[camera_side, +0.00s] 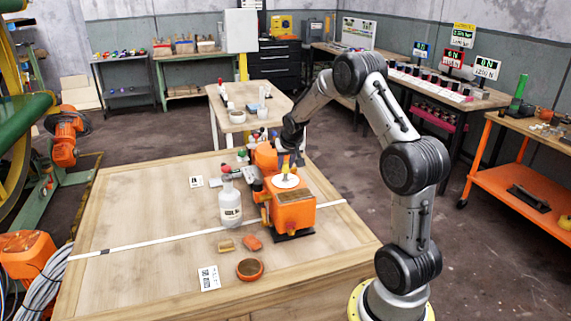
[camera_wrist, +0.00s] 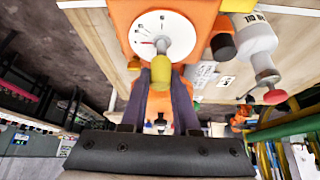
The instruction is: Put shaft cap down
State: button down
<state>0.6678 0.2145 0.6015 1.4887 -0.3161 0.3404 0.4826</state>
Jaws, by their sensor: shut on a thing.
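My gripper (camera_wrist: 160,82) is shut on a small yellow cap, which I take to be the shaft cap (camera_wrist: 161,68). In the side view the yellow cap (camera_side: 286,170) is over the white round dial (camera_side: 287,182) on top of the orange machine (camera_side: 292,214). The dial also shows in the wrist view (camera_wrist: 165,28), with black marks and a red mark. The cap's far end overlaps the lower edge of the dial there. I cannot tell whether it touches the dial or is held just above it. My gripper (camera_side: 286,160) comes from above in the side view.
A white bottle (camera_side: 231,207) stands close left of the machine. Printed cards lie on the wooden table (camera_side: 140,215), whose left part is mostly clear.

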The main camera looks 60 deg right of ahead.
jog(key=shift+f, duration=0.35)
jog(key=shift+f, duration=0.2)
jog(key=c, duration=0.7)
grip_release()
jog(key=shift+o, duration=0.2)
jog(key=shift+r, duration=0.1)
